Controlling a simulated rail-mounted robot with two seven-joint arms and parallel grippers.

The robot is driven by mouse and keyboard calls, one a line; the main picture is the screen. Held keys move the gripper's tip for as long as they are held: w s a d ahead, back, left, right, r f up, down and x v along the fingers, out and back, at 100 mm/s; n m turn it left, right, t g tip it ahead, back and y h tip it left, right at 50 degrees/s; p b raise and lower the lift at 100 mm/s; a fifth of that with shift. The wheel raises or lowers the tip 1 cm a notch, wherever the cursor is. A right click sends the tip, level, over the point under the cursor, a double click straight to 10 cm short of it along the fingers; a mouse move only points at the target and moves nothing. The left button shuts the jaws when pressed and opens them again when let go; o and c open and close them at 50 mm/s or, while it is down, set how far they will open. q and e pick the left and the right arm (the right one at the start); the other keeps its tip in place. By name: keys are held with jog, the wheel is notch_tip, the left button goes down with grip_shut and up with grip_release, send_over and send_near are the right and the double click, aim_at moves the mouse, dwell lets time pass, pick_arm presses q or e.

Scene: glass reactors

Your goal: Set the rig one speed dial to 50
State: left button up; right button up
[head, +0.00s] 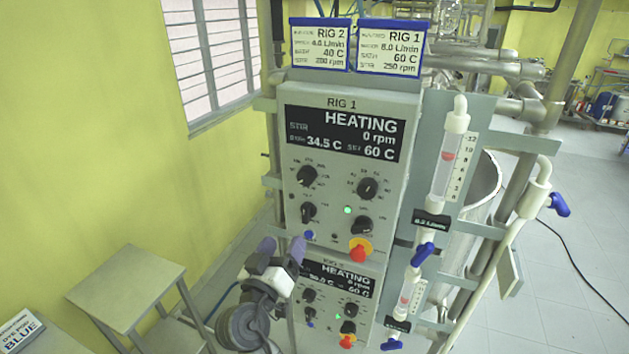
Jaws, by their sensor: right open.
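The rig one control box (346,153) is a grey panel with a dark display reading HEATING, 0 rpm, 34.5 C and set 60 C. Its upper left dial (307,176) and upper right dial (368,188) are black knobs with scales; the lettering is too small to tell which is speed. My left gripper is not in view.
A red stop button (360,252) on yellow sits at the panel's lower edge. A second rig panel (338,280) below is partly hidden by my right gripper. Flow tubes with blue valves (423,254) stand at the right. A grey stool (127,286) stands at the left.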

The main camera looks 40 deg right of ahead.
aim_at(304, 180)
jog(key=w+d+r+p, duration=0.1)
jog(key=d+r, duration=0.1)
jog(key=d, duration=0.1)
jog(key=w+d+r+m+h+p, duration=0.1)
jog(key=w+d+r+p, duration=0.1)
jog(key=r, duration=0.1)
jog(key=w+d+r+m+t+h+p, duration=0.1)
jog(key=d+r+p, duration=0.1)
jog(key=d, duration=0.1)
jog(key=shift+w+d+r, duration=0.3)
jog(key=shift+w+d, duration=0.05)
jog(key=shift+p+x, duration=0.6)
jog(key=shift+x, duration=0.3)
jog(key=shift+w+d, duration=0.1)
jog(key=shift+d, duration=0.05)
jog(key=shift+c, duration=0.2)
